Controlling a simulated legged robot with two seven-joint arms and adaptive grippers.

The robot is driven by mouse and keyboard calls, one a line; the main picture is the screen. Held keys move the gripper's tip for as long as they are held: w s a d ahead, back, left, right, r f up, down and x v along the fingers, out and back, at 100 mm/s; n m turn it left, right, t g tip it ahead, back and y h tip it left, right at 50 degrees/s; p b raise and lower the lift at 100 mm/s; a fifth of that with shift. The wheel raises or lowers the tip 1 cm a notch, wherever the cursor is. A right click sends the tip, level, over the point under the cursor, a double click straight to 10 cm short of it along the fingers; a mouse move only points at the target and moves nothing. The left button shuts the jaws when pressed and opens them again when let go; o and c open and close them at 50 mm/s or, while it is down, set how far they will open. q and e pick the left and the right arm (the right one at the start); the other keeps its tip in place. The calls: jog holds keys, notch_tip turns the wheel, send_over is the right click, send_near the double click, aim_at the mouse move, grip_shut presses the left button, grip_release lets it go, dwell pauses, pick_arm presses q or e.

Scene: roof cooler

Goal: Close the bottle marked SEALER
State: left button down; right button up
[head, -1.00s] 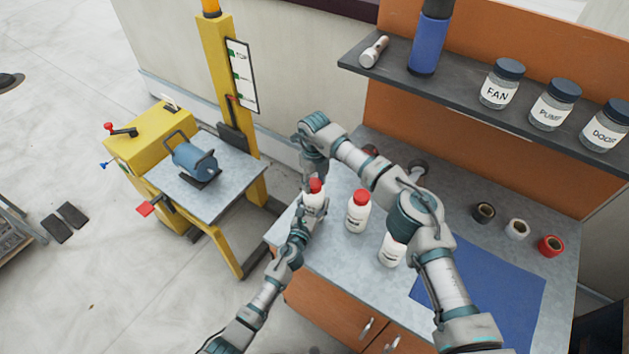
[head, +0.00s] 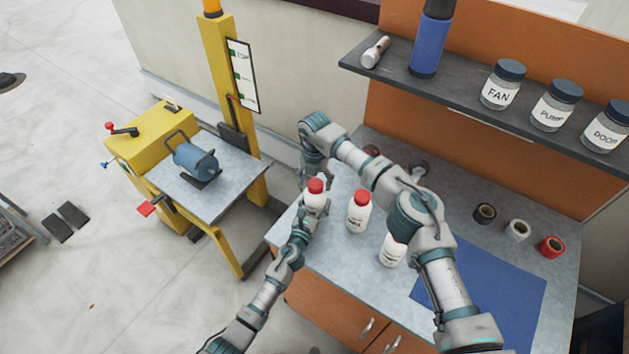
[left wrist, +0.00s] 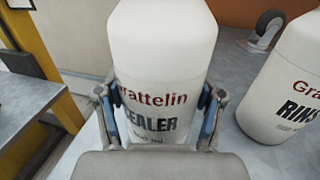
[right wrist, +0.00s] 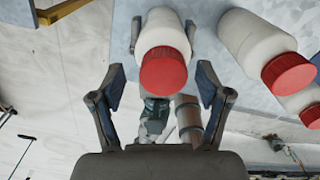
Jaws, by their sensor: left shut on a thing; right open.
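The white SEALER bottle (left wrist: 155,60) stands upright in my left gripper (left wrist: 157,112), whose fingers press its two sides. In the head view the bottle (head: 315,201) is at the bench's left end, with a red cap (head: 316,186) on top; I cannot tell how tight the cap is. My right gripper (right wrist: 160,82) is open. In its wrist view the red cap (right wrist: 163,72) lies between and beyond the fingertips, with clear gaps on both sides. In the head view my right gripper is behind the cap and mostly hidden.
A white RINSE bottle (left wrist: 283,85) stands right of SEALER; another white bottle (head: 391,252) is partly behind my right arm. The bench (head: 340,280) also bears tape rolls (head: 516,230) and a blue mat (head: 490,290). A shelf (head: 470,97) with jars runs above.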

pick_arm(q)
jog(key=shift+a+f, duration=0.1)
pick_arm(e)
notch_tip(320, 180, up, 12)
jog(key=shift+w, duration=0.25)
jog(key=shift+f, duration=0.1)
pick_arm(q)
jog(key=shift+c, duration=0.3)
grip_release()
jog(key=shift+w, duration=0.1)
jog(key=v, duration=1.2)
pick_arm(e)
jog(key=shift+a, duration=0.1)
